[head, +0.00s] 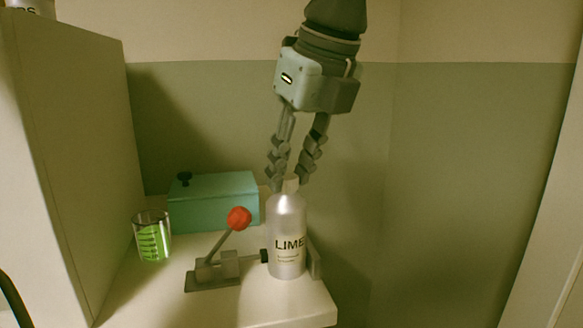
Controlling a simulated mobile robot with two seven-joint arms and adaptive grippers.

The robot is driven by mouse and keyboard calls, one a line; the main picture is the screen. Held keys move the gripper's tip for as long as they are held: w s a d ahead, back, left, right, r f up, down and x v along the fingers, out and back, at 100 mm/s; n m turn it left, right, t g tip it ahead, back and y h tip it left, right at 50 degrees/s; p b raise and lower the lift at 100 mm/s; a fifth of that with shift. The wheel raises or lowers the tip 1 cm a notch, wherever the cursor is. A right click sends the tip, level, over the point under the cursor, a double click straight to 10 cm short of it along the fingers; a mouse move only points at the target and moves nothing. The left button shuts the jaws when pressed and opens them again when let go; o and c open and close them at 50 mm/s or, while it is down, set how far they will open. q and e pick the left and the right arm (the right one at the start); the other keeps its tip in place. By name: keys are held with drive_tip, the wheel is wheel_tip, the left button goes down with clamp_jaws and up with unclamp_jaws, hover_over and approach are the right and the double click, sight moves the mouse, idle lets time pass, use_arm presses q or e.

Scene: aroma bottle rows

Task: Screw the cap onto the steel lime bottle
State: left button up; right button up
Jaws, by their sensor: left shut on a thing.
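The steel lime bottle (287,226), a silver bottle labelled LIME, stands upright near the right end of the white counter. A pale cap (291,185) is at the bottle's neck. My left gripper (291,185) points down from above, its two fingers on either side of the cap and shut on it. Whether the cap is seated on the thread cannot be told from here. My right gripper is not in view.
A toggle clamp with a red knob (239,218) has its black tip against the bottle's left side. A beaker of green liquid (153,238) and a teal box (213,202) stand to the left. A tall pale cabinet (75,160) rises at the left. The counter (255,306) ends just right of the bottle.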

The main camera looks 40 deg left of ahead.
use_arm(q)
drive_tip(key=o, duration=0.8)
drive_tip(key=shift+c, duration=0.4)
drive_tip(key=shift+r+p, duration=2)
drive_tip(key=shift+r, duration=1.5)
drive_tip(key=shift+o, duration=0.3)
drive_tip(key=shift+f, duration=0.1)
